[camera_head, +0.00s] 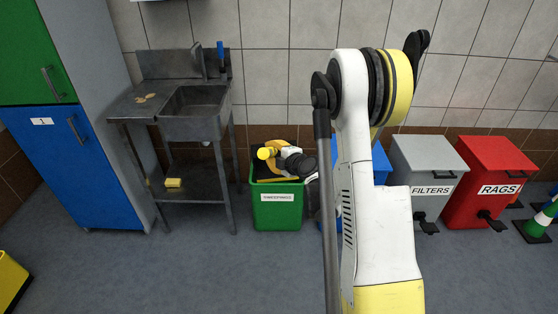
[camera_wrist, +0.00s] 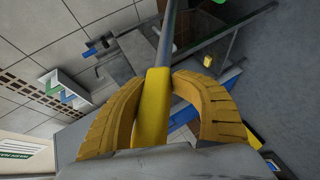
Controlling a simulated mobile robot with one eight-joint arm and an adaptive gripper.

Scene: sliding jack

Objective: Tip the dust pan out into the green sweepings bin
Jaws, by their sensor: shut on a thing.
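The green sweepings bin (camera_head: 277,210) stands on the floor between the sink and the blue bin. My gripper (camera_head: 272,153) is at its mouth in the head view, with my wrist to the right. In the wrist view my gripper (camera_wrist: 164,75) has its two yellow fingers shut on the yellow grip of the dust pan's handle (camera_wrist: 152,108), and a grey pole runs on from it. The yellow end of the handle (camera_head: 264,153) shows in the head view. The pan itself and any sweepings cannot be made out clearly; dark and yellow parts show at the bin's mouth.
A metal sink stand (camera_head: 195,115) is left of the bin, with a yellow sponge (camera_head: 173,183) on its shelf. Blue (camera_head: 382,172), grey FILTERS (camera_head: 425,170) and red RAGS (camera_head: 495,170) bins stand to the right. The front floor is clear at centre-left.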

